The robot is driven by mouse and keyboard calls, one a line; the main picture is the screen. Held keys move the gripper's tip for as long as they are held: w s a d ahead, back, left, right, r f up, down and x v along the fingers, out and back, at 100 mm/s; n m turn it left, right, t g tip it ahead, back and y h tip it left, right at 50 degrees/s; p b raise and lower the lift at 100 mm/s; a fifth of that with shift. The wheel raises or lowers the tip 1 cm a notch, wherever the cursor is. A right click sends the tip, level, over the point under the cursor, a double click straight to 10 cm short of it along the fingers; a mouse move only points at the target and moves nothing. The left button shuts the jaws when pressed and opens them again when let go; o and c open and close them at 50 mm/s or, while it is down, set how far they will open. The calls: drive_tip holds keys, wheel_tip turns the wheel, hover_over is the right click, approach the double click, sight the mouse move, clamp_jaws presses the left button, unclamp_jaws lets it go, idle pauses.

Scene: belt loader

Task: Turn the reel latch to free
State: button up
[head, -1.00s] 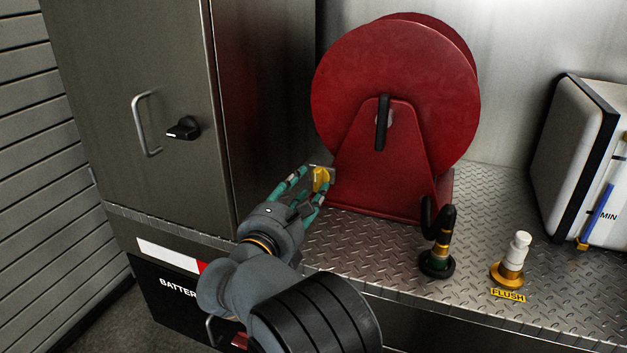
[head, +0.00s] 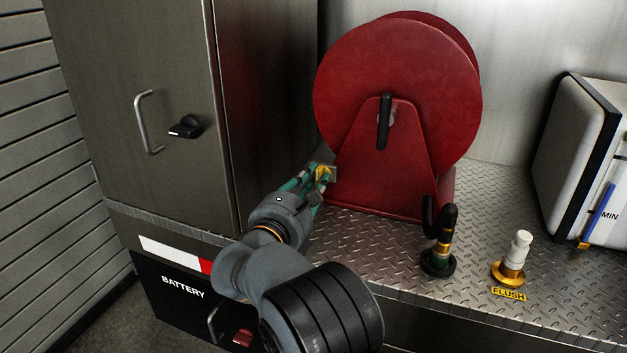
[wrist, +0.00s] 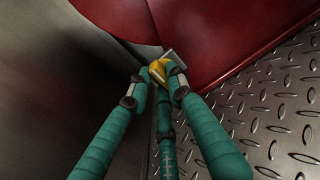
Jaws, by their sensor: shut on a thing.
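The red reel (head: 392,85) stands on the metal deck, held by a red bracket (head: 385,180) with a black handle at its hub. The yellow reel latch (head: 323,173) sits at the bracket's lower left edge, on a small grey plate. My gripper (head: 318,178) is at the latch, its green fingers closed around it. In the wrist view the latch (wrist: 158,70) shows between the fingertips (wrist: 156,84), with the grey plate behind it. The fingers hide part of the latch.
A grey cabinet (head: 150,60) with a handle and black knob stands close on the left of my gripper. A black-and-green nozzle (head: 440,240), a white-and-gold flush fitting (head: 514,258) and a white tank (head: 575,150) are to the right on the tread-plate deck.

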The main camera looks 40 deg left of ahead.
clamp_jaws()
drive_tip(key=shift+f+m+b, duration=0.15)
drive_tip(key=shift+m+b, duration=0.15)
drive_tip(key=shift+b, duration=0.25)
drive_tip(key=shift+m+b, duration=0.5)
drive_tip(key=shift+b, duration=0.4)
drive_tip(key=m+b, duration=0.6)
drive_tip(key=b, duration=0.1)
drive_tip(key=shift+d, duration=0.2)
drive_tip(key=m+b, duration=0.5)
drive_tip(key=shift+w+d+m+b, duration=0.1)
drive_tip(key=shift+d+m+b, duration=0.05)
drive_tip(key=shift+m+b, duration=0.2)
drive_tip(key=m+b, duration=0.3)
drive_tip(key=m, duration=0.1)
drive_tip(key=shift+d+m, duration=0.1)
drive_tip(key=shift+m, duration=0.15)
drive_tip(key=o, duration=0.6)
unclamp_jaws()
